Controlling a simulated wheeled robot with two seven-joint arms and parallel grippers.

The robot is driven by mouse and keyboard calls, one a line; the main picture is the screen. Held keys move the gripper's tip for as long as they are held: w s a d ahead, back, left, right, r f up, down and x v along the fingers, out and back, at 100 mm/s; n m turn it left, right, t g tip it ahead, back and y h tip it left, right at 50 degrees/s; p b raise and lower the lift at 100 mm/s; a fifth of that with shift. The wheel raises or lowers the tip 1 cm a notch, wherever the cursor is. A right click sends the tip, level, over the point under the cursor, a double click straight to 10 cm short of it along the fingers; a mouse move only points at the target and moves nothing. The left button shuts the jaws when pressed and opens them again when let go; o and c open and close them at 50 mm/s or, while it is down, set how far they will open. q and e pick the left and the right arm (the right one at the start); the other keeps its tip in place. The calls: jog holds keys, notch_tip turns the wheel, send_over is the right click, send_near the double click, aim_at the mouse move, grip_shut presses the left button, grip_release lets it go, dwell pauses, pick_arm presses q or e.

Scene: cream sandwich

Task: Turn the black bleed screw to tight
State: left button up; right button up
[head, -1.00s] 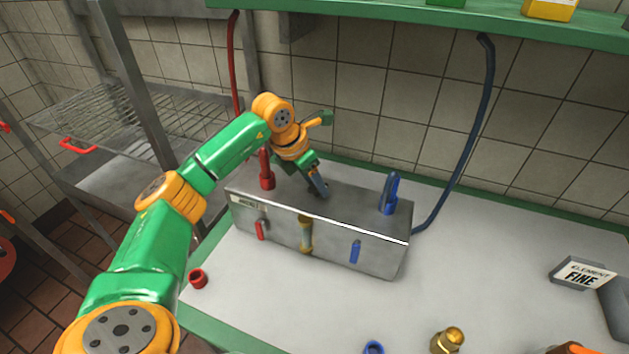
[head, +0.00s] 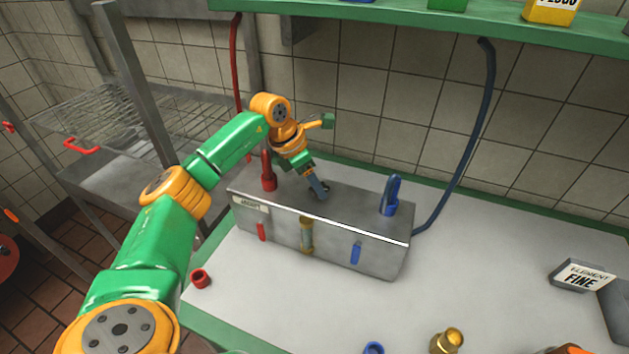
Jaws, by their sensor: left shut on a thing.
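The black bleed screw (head: 318,193) is a small dark piece on top of the grey metal box (head: 380,256), between the red post and the blue post. My left gripper (head: 319,188) points down at it from above and is shut on it. The fingers hide much of the screw, so its turn angle cannot be read. My right gripper is not in view; a bit of orange shows at the bottom right edge.
A red post (head: 268,172) and a blue post (head: 390,196) stand on the box. Its front has a red lever (head: 262,231), a blue lever (head: 355,253) and a brass sight tube (head: 307,236). A red cap (head: 200,279), a blue ring (head: 373,348) and a brass fitting (head: 446,341) lie on the bench.

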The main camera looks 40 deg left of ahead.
pick_arm(q)
jog(key=o, duration=1.4)
jog(key=shift+r, duration=0.35)
jog(key=b+v, duration=0.1)
jog(key=v, duration=0.5)
jog(key=shift+s+a+r+b, duration=0.1)
jog(key=shift+s+r+b, duration=0.1)
jog(key=shift+b, duration=0.2)
